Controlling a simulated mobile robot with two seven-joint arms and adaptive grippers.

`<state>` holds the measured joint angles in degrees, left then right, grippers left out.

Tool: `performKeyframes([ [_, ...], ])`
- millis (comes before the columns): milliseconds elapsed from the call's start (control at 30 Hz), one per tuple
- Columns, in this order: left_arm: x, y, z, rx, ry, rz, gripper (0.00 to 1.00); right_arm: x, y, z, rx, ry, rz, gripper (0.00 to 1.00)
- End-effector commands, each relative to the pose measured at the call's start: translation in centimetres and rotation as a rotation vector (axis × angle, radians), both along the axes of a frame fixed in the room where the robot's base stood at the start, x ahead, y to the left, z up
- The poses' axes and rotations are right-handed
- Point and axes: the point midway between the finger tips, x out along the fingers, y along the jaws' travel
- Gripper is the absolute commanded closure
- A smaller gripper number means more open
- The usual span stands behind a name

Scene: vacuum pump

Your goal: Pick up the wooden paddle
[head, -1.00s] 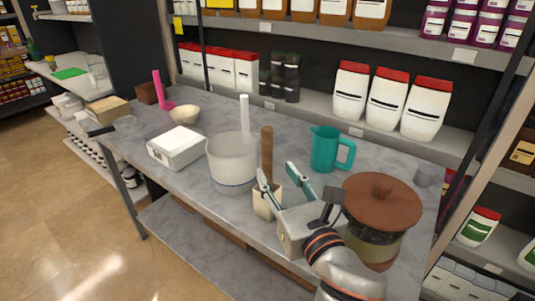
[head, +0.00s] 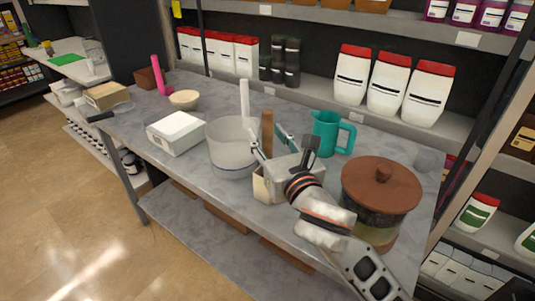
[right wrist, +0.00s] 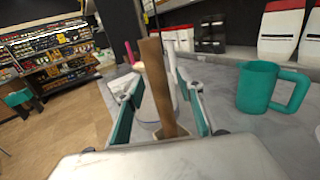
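The wooden paddle (head: 267,131) stands upright in a small cream holder (head: 259,187) near the front edge of the grey table. My right gripper (head: 268,141) is open, with its fingers on either side of the paddle. In the right wrist view the paddle (right wrist: 157,82) rises between the two teal-padded fingers (right wrist: 160,105), with gaps on both sides. The holder is partly hidden behind the gripper body in the head view. My left gripper is not in view.
A clear bucket (head: 232,150) with a white stick stands just left of the paddle. A teal pitcher (head: 326,133) is behind right, and a brown-lidded pot (head: 380,190) stands to the right. A white box (head: 176,132) is farther left.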

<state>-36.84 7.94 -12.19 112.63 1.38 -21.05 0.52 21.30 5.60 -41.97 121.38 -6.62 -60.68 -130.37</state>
Motion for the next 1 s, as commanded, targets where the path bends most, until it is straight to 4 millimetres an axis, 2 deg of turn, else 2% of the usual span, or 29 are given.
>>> performKeyframes([
  [33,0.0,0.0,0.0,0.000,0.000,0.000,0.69,0.0,0.0,0.0,0.000,0.000,0.000,0.63],
  [167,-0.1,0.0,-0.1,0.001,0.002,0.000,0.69,0.0,0.0,0.0,0.000,0.000,0.000,0.97],
  [200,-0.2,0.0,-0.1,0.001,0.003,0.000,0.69,0.0,0.0,0.0,0.000,0.000,0.000,1.00],
  [533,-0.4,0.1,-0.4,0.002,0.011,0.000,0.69,0.0,0.0,0.1,0.000,0.000,0.000,1.00],
  [667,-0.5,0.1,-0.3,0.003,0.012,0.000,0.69,0.0,0.0,0.7,0.001,-0.002,0.000,1.00],
  [867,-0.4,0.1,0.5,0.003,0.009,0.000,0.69,0.0,0.0,3.2,0.002,-0.005,0.000,1.00],
  [1000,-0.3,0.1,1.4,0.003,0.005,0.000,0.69,0.0,0.0,5.8,0.002,-0.006,0.001,1.00],
])
